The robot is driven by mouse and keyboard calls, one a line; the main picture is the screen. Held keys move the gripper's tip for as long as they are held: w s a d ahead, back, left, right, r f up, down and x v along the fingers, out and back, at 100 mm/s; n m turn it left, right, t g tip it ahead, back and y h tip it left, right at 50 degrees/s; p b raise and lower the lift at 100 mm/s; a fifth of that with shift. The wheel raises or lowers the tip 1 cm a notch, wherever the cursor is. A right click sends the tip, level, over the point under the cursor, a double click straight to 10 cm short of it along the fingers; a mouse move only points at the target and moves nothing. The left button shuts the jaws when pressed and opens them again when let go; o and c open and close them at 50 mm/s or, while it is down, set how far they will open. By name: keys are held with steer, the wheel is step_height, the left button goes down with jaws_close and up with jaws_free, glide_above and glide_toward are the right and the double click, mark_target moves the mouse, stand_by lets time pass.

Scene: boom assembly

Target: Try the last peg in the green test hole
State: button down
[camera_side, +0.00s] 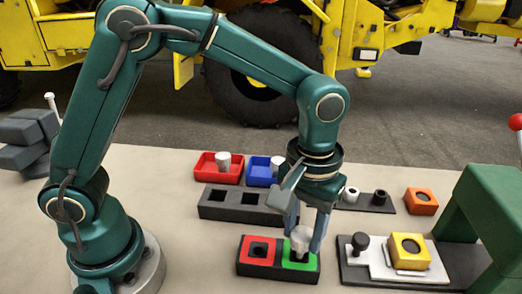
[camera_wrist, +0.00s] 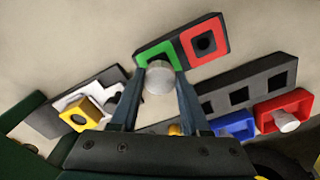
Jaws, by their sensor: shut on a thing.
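A pale grey peg (camera_side: 300,238) is held upright between the fingers of my gripper (camera_side: 304,243), which is shut on it. The peg is right over the green test hole (camera_side: 285,259); whether its lower end is inside the hole, I cannot tell. In the wrist view the round top of the peg (camera_wrist: 159,78) lies between the fingers of my gripper (camera_wrist: 158,92) and hides most of the hole in the green square (camera_wrist: 143,57). The red square hole (camera_side: 258,248) beside it on the same dark block is empty.
A red tray (camera_side: 203,171) and a blue tray (camera_side: 258,177) each hold a pale peg. A dark block (camera_side: 222,209) with square holes lies behind the test block. A yellow block (camera_side: 408,247) on a pale plate, an orange block (camera_side: 420,201) and a green frame (camera_side: 480,200) stand right.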

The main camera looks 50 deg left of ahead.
mark_target(303, 232)
steer(key=shift+f, duration=1.2)
steer(key=shift+r, duration=3.05)
